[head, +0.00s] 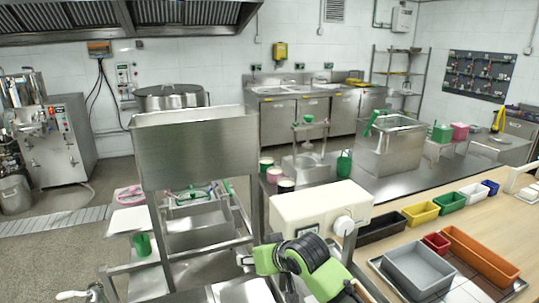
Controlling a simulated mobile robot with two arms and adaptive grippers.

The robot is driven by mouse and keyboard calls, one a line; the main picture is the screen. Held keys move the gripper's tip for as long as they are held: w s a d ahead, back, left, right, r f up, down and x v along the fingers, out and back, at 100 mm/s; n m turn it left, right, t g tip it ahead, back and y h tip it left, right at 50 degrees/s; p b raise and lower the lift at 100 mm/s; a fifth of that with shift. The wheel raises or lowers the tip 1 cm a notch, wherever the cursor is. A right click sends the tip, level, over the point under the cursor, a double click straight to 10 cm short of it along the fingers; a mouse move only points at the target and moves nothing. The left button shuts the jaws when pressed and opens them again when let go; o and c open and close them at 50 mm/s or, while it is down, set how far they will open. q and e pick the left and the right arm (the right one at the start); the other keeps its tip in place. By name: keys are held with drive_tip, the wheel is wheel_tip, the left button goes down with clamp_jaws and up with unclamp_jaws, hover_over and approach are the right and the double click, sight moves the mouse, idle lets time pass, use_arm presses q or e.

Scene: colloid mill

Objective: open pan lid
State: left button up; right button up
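A large steel pan (170,103) stands at the back left against the white wall. Its flat lid (168,90) is on top and looks closed, with a small handle on it. The lower part of the pan is hidden behind a steel hopper. Green and black links of one of my arms show at the bottom centre, far from the pan.
The steel hopper (195,150) and its frame stand between me and the pan. A cream machine head (322,208) is close in front. A steel mill (55,140) stands at the left. Coloured bins (421,213) line the wooden table at right. Floor (60,260) is clear at lower left.

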drive_tip(key=s+d+f+m+g+h, duration=0.1)
drive_tip(key=s+d+f, duration=0.55)
drive_tip(key=s, duration=0.35)
drive_tip(key=s+d+f+m+g+h, duration=0.1)
drive_tip(key=s+d+f, duration=0.5)
drive_tip(key=s, duration=0.4)
drive_tip(key=s+d+f+m+g+h, duration=0.1)
drive_tip(key=s+d+f+h, duration=0.1)
drive_tip(key=s+d, duration=0.55)
drive_tip(key=s+d+f+g+h, duration=0.15)
drive_tip(key=s+d, duration=0.35)
drive_tip(key=s, duration=0.6)
wheel_tip(320, 180, down, 29)
drive_tip(key=s+g+b, duration=0.1)
drive_tip(key=s+b, duration=0.1)
use_arm(q)
wheel_tip(320, 180, down, 3)
drive_tip(key=shift+f+b, duration=0.1)
drive_tip(key=shift+b, duration=0.5)
drive_tip(key=shift+f+b, duration=0.35)
use_arm(e)
drive_tip(key=s+d+f+g, duration=0.1)
drive_tip(key=s+d+f, duration=0.2)
drive_tip(key=s+f, duration=1.4)
drive_tip(key=shift+s+d+f, duration=0.2)
drive_tip(key=shift+s+f, duration=0.05)
drive_tip(key=shift+f, duration=0.4)
